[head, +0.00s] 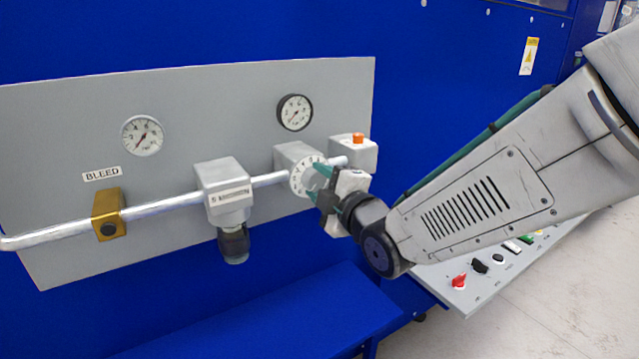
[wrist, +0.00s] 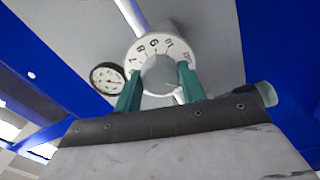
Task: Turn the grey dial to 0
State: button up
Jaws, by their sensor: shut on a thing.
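The grey dial (head: 304,178) sits on the front of a grey valve block on the pipe, with a white numbered ring. In the wrist view the dial's round knob (wrist: 161,75) shows inside the ring, with figures such as 7, 8 and 9 along its upper left. My gripper (head: 322,184) is at the dial, and its green fingers are shut on the knob from both sides. In the wrist view my gripper (wrist: 160,88) has one finger on each side of the knob. The 0 mark and any pointer cannot be made out.
A metal pipe (head: 160,206) runs across the grey panel (head: 220,95). Two gauges, left (head: 142,135) and right (head: 295,112), sit above it. A box with an orange button (head: 357,138) is close right of the dial. A control desk (head: 462,297) stands below my arm.

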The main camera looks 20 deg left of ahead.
dwell(0.5)
jog(key=o, duration=1)
jog(key=shift+c, duration=0.2)
jog(key=v, duration=0.8)
jog(key=shift+f, duration=0.1)
